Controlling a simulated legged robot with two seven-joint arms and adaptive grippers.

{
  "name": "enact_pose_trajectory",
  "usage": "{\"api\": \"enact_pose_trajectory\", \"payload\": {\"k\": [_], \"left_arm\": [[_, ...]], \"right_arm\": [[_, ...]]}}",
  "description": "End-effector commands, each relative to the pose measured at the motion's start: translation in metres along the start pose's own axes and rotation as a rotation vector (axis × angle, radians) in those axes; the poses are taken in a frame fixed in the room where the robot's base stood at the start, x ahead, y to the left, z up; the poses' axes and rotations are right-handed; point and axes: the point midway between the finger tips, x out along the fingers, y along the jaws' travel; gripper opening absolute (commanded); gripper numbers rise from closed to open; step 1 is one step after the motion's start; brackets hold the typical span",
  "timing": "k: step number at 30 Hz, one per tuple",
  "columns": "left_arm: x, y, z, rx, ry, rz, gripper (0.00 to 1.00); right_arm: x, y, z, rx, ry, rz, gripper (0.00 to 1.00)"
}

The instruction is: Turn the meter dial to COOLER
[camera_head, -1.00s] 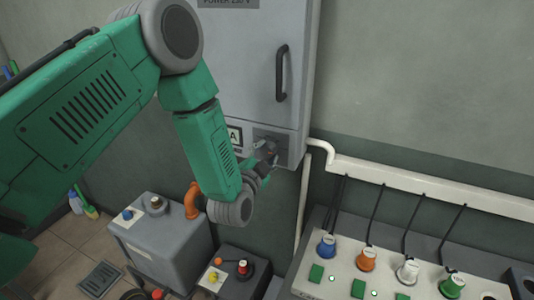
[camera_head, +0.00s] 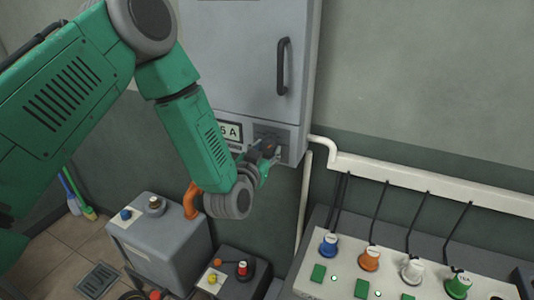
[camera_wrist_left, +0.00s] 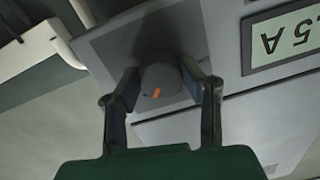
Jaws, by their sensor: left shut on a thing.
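The meter dial (camera_wrist_left: 163,84) is a dark grey knob with an orange mark, on a dark plate low on the grey cabinet (camera_head: 235,60). My left gripper (camera_wrist_left: 160,92) is shut on the dial, with one finger on each side of it in the left wrist view. In the head view my left gripper (camera_head: 267,150) is at the cabinet's lower right and hides most of the dial. A meter display (camera_wrist_left: 284,40) beside the dial shows "5 A" in part. The COOLER label cannot be read. My right gripper is not in view.
A panel with several coloured plugs (camera_head: 368,262) stands at the lower right, with cables up to a white conduit (camera_head: 430,184). A grey tank (camera_head: 160,235) with an orange pipe is at the lower left. The cabinet door has a dark handle (camera_head: 282,67).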

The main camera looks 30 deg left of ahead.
Motion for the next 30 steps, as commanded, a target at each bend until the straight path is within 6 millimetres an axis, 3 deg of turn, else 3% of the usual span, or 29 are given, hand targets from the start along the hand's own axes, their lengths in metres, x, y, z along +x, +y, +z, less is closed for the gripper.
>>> {"api": "enact_pose_trajectory", "payload": {"k": [15, 30], "left_arm": [[0.001, -0.002, 0.000, -0.472, -0.014, 0.018, 0.06], [0.002, -0.003, -0.003, -0.711, -0.019, 0.027, 0.06]], "right_arm": [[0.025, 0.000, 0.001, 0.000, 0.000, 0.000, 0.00], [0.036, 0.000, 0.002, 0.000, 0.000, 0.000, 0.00]]}}
